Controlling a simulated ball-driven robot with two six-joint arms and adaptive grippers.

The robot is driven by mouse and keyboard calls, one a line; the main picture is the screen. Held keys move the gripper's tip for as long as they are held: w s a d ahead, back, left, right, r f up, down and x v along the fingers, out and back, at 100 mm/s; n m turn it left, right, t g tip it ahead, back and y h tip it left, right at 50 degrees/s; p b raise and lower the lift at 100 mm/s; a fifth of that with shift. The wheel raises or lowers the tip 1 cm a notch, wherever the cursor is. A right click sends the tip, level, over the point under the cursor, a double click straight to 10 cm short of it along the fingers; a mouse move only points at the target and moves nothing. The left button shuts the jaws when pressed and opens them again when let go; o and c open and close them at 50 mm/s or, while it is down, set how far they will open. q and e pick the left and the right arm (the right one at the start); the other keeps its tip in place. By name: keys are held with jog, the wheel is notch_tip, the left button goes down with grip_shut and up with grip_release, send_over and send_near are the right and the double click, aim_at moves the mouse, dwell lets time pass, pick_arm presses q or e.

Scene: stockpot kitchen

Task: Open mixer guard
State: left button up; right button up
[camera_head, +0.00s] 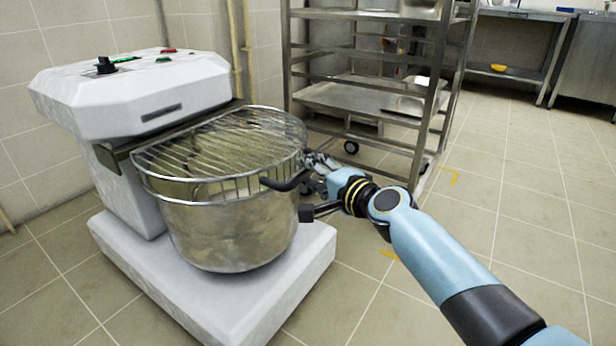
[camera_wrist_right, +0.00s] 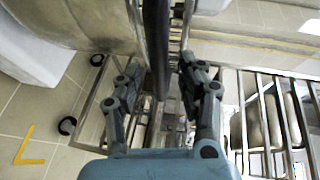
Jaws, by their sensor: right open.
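The mixer (camera_head: 130,100) stands at the left, with a white head and a round steel bowl (camera_head: 235,230). Its wire guard (camera_head: 215,145) lies down over the bowl's top. A black handle (camera_head: 283,184) sticks out at the guard's front right edge. My right gripper (camera_head: 312,172) is beside the handle at the bowl's right side. In the right wrist view the gripper (camera_wrist_right: 160,88) has its fingers apart, with the dark handle bar (camera_wrist_right: 156,40) running between them. Whether a finger touches it I cannot tell. My left gripper is not in view.
A steel rack trolley (camera_head: 370,95) on castors stands close behind my right gripper. A steel table (camera_head: 510,75) with a yellow item (camera_head: 498,68) on its lower shelf is at the back right. The tiled floor (camera_head: 530,200) on the right is clear.

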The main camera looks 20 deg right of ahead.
jog(key=shift+x, duration=0.95)
jog(key=shift+c, duration=0.5)
grip_shut()
